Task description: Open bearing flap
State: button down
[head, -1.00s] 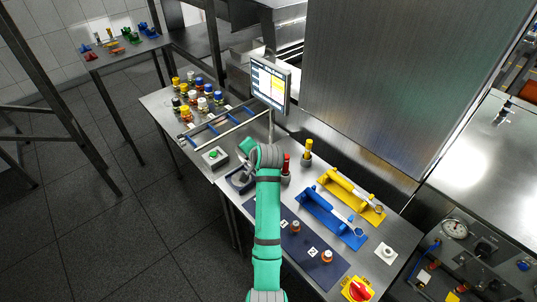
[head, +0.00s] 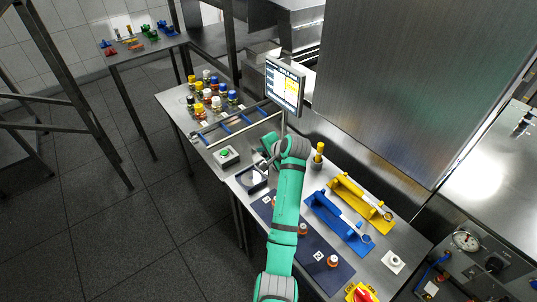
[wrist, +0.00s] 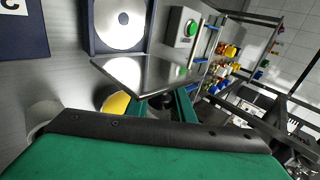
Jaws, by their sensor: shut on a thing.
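The bearing flap (wrist: 145,74), a flat shiny metal plate, stands raised and tilted beside a dark blue square housing in the wrist view. The housing (wrist: 88,45) is open and shows a bright silver disc (wrist: 121,22) inside. My gripper (wrist: 168,100) is shut on the flap's edge; the exact contact is partly hidden by my wrist. In the head view the housing (head: 240,188) sits on the bench left of my arm. My gripper (head: 270,146) is just behind it, and the flap is hard to make out there.
A box with a green button (head: 226,157) stands left of the housing. A monitor (head: 285,86) rises behind my gripper. Blue (head: 340,224) and yellow (head: 362,203) fixtures lie to the right. A yellow-topped cylinder (head: 319,150) stands close to my arm.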

jog(key=c, duration=1.6)
grip_release()
jog(key=shift+w+d+r, duration=0.1)
jog(key=shift+r, duration=0.35)
jog(key=shift+o, duration=0.2)
jog(key=shift+f, duration=0.25)
jog(key=v, duration=1.1)
